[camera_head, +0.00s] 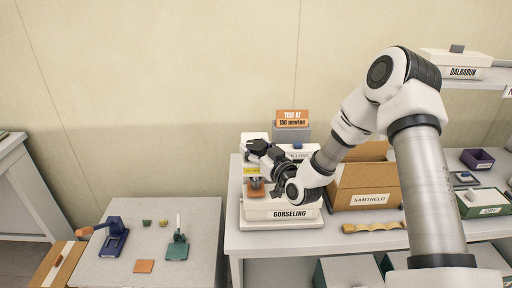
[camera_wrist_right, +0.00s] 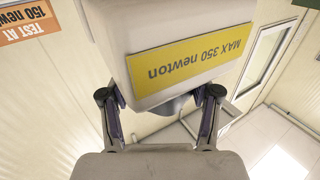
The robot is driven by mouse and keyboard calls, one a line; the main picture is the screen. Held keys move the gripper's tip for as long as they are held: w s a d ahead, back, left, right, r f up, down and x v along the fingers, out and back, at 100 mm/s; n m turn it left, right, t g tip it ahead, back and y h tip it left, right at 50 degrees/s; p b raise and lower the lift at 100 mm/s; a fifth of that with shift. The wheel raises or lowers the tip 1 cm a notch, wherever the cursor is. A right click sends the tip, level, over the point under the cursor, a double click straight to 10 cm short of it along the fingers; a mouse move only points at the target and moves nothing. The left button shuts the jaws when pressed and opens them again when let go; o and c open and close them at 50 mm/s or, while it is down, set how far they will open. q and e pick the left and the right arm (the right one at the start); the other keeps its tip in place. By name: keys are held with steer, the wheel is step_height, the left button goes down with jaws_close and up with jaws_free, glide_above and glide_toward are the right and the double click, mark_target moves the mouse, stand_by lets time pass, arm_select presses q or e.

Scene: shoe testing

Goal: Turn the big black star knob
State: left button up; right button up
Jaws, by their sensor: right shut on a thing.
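The white testing machine (camera_head: 255,209) labelled GORSELING stands on the table. My right gripper (camera_head: 262,152) is at its upper part, in front of the head. In the right wrist view the fingers (camera_wrist_right: 160,104) stand on either side of a dark grey part (camera_wrist_right: 172,105) under the white head, which has a yellow MAX 350 newton label (camera_wrist_right: 190,62). This part looks like the big black star knob; its star shape is mostly hidden. The gripper is shut on it. My left gripper is in neither view.
An orange sign (camera_head: 292,119) reading TEST AT 150 newton stands behind the machine. A lower table (camera_head: 200,225) at left holds small blue and green tools.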

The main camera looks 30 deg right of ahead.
mark_target(263, 152)
steer(key=shift+n+y, duration=1.1)
steer(key=shift+y, duration=0.7)
steer(key=o, duration=1.2)
steer(key=shift+w, duration=0.15)
steer(key=shift+c, duration=0.2)
steer(key=s, duration=0.2)
steer(key=s+d, duration=0.1)
steer(key=s, duration=0.4)
steer(key=shift+d, duration=0.25)
steer(key=shift+s+a, duration=0.15)
steer(key=shift+s, duration=0.05)
